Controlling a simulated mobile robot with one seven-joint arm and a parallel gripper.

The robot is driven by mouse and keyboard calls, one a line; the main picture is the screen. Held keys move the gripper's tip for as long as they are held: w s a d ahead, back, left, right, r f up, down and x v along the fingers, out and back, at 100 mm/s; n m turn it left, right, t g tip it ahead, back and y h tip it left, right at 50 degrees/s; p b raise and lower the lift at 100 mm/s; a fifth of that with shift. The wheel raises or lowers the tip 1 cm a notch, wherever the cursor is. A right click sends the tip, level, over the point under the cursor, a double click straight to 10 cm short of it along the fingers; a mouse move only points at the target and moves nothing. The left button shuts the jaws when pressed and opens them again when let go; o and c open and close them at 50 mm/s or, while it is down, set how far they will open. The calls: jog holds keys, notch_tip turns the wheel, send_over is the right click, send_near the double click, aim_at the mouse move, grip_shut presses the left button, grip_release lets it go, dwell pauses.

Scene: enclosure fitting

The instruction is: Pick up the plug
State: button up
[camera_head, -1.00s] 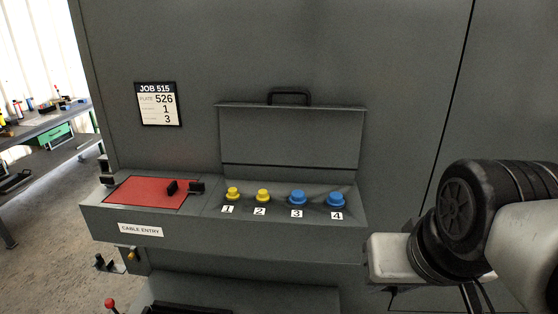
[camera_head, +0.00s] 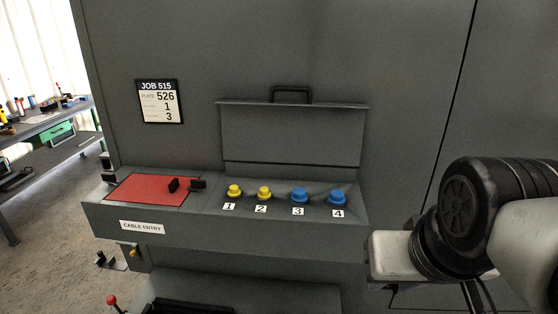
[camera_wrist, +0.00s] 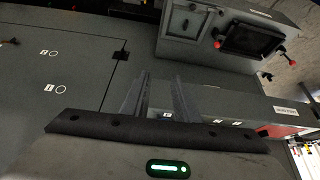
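Two yellow plug-like caps (camera_head: 235,191) (camera_head: 264,193) sit over labels 1 and 2 on the sloped grey ledge (camera_head: 160,224) in the head view. Two blue ones (camera_head: 299,195) (camera_head: 337,198) sit over labels 3 and 4. I cannot tell which of them is the plug. In the wrist view, the two fingers of my gripper (camera_wrist: 160,97) stand apart with nothing visible between them. In the head view my arm is at the right, clear of the caps, and its fingertips are hidden.
A red mat (camera_head: 150,189) with small black blocks (camera_head: 174,185) lies at the ledge's left, above a CABLE ENTRY label (camera_head: 142,227). A raised lid with a handle (camera_head: 291,94) stands behind the caps. A job card (camera_head: 159,102) hangs on the wall. A workbench (camera_head: 40,128) is far left.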

jog(key=shift+o, duration=2.3)
jog(key=shift+w+a+r, duration=0.1)
jog(key=shift+w+r, duration=0.1)
jog(key=shift+r, duration=0.15)
jog(key=w+a+r+n+g, duration=0.1)
jog(key=w+a+r, duration=0.4)
jog(key=w+r, duration=0.3)
jog(key=w+a+r+n+g, duration=0.1)
jog(key=w+a+r, duration=0.4)
jog(key=w+r, duration=0.3)
jog(key=n+g, duration=0.2)
send_over(234, 186)
jog(key=s, duration=0.2)
jog(key=f, duration=0.8)
jog(key=d+f, duration=0.1)
jog(key=f, duration=0.4)
jog(key=shift+w, duration=0.25)
jog(key=shift+w+a+f, duration=0.15)
jog(key=shift+w+f, duration=0.05)
jog(key=shift+f, duration=0.8)
jog(key=shift+w+a+f, duration=0.15)
jog(key=shift+f, duration=0.9)
jog(key=shift+w+a+f, duration=0.15)
jog(key=shift+w+f, duration=0.05)
jog(key=shift+f, duration=0.8)
